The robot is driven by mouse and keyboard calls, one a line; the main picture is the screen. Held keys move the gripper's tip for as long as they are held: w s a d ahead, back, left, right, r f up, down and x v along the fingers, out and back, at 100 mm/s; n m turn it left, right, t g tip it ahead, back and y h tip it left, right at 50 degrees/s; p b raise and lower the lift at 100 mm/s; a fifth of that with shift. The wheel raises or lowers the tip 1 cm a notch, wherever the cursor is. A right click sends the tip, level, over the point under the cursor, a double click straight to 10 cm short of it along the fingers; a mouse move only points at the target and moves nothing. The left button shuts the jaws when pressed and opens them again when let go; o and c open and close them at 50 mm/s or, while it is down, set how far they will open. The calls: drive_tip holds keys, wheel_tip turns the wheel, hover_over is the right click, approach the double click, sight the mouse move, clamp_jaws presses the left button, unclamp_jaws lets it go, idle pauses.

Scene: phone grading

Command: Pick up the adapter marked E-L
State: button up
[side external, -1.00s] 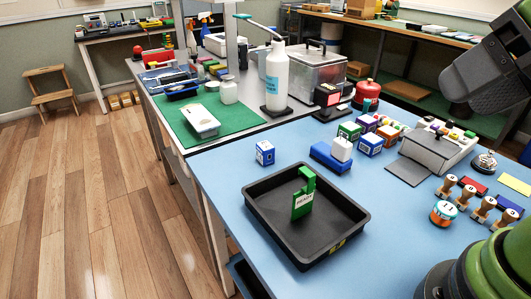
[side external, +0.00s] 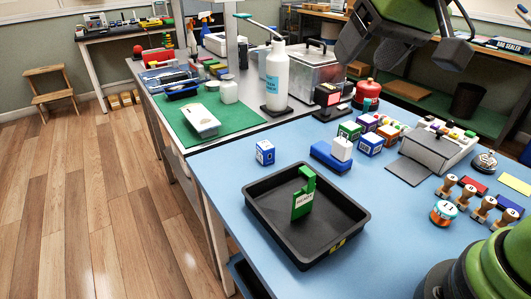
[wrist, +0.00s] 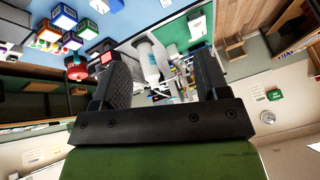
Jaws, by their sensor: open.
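I cannot read the marking E-L on anything in view. A white block-shaped piece, possibly an adapter (side external: 342,148), stands upright on a blue holder (side external: 324,157) on the blue table. Small labelled cubes stand around it: a blue and white one (side external: 265,153) to its left, a green one (side external: 349,131) behind, and a blue one (side external: 370,145) to its right. My gripper (side external: 405,42) is open and empty, high above the back right of the table, well apart from these. Its two spread jaws (wrist: 163,76) also show in the wrist view, with nothing between them.
A black tray (side external: 262,225) with an upright green labelled piece (side external: 303,196) stands at the front. A white bottle (side external: 277,76) and a clear lidded box (side external: 318,75) stand behind. Stamps (side external: 483,208) and a bell (side external: 485,162) are at right.

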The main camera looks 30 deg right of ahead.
drive_tip(key=w+f, duration=0.4)
drive_tip(key=w, duration=0.3)
drive_tip(key=n+g, duration=0.1)
approach(270, 150)
drive_tip(key=shift+n+h, duration=0.6)
drive_tip(key=shift+a+x, duration=0.15)
drive_tip(key=shift+x, duration=1.55)
drive_tip(key=shift+a+x, duration=0.2)
drive_tip(key=shift+x, duration=1.5)
drive_tip(key=shift+a+x, duration=0.15)
drive_tip(key=shift+x, duration=1.55)
drive_tip(key=c, duration=1)
